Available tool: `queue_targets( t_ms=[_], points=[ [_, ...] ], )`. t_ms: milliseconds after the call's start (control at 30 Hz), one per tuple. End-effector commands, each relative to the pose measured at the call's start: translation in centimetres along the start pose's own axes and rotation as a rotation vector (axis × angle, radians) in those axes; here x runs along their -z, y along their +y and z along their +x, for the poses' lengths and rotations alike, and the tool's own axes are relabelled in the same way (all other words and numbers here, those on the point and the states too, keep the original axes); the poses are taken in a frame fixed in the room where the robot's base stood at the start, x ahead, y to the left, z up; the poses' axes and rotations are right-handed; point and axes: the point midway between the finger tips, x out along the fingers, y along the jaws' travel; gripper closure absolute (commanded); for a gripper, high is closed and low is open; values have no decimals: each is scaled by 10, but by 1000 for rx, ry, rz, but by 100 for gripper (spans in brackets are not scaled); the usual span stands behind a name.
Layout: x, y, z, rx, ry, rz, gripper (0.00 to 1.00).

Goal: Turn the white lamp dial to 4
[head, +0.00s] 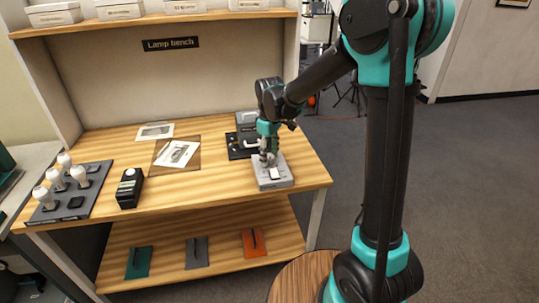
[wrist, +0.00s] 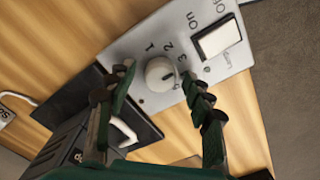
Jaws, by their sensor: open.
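The white lamp dial (wrist: 160,73) is a round knob on a grey control panel (wrist: 212,68), with small numerals 1, 2 and 3 printed around it. I cannot tell for certain which numeral it points to, and no 4 is readable. My gripper (wrist: 158,80) is open, with one finger on either side of the dial; contact cannot be told. In the head view my gripper (head: 268,160) is over the back of the grey control box (head: 282,184), at the right of the bench, and hides the dial.
A white rocker switch (wrist: 216,38) marked On sits beside the dial. A black plate (head: 236,148) with a white handle lies behind the control box. Papers (head: 177,153), a black meter (head: 129,188) and a bulb rack (head: 72,202) stand to the left. Bench wood between them is clear.

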Motion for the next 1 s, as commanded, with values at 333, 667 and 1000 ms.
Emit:
queue_targets(
  t_ms=[333,667,1000],
  points=[
    [0,0,0,0,0,0,72],
    [0,0,0,0,0,3,98],
    [0,0,0,0,0,122,98]
  ],
)
